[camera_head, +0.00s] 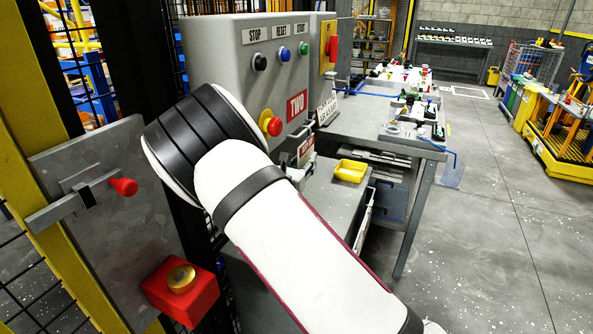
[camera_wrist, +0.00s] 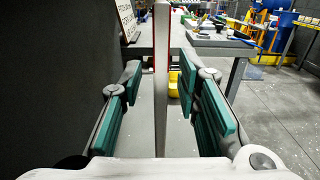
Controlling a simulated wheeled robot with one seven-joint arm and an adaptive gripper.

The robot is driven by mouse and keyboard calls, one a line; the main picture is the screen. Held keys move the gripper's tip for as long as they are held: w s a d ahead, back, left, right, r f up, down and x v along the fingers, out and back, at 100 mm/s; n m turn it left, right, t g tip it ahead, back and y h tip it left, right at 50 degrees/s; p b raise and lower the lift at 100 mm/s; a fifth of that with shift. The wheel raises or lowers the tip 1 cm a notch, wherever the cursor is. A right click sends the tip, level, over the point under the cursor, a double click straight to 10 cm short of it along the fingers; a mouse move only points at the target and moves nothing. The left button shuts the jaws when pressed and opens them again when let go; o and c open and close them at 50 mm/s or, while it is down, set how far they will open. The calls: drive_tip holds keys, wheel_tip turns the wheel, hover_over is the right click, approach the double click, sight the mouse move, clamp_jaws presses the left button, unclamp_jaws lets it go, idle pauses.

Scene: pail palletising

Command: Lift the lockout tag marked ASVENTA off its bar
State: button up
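A pale tag with a red band (camera_head: 306,146) hangs below the red TWO sign on the grey control box, partly hidden by my arm. In the wrist view a thin plate with red edges (camera_wrist: 161,70), seen edge-on, stands upright between my fingers and seems to be this tag. A second cream tag with dark text (camera_head: 326,109) hangs further back and also shows at the upper left of the wrist view (camera_wrist: 128,20). I cannot read ASVENTA on either. My gripper (camera_wrist: 160,82) is open, its teal pads apart from the plate on both sides. The bar is hidden.
The grey control box (camera_head: 225,75) carries black, blue and green buttons and a red emergency knob (camera_head: 270,123). A yellow bin (camera_head: 350,171) sits on a grey surface below. A workbench (camera_head: 415,145) stands behind. A latch plate with a red knob (camera_head: 123,187) is at the left.

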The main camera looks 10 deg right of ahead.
sight(308, 149)
drive_tip(key=shift+x, duration=1.25)
drive_tip(key=shift+c, duration=0.2)
clamp_jaws()
drive_tip(key=shift+r, duration=0.15)
drive_tip(key=shift+r+p, duration=0.6)
drive_tip(key=shift+r, duration=0.55)
drive_tip(key=shift+s+d, duration=0.1)
drive_tip(key=s+d+p, duration=0.4)
drive_tip(key=d, duration=0.1)
drive_tip(key=shift+d, duration=0.25)
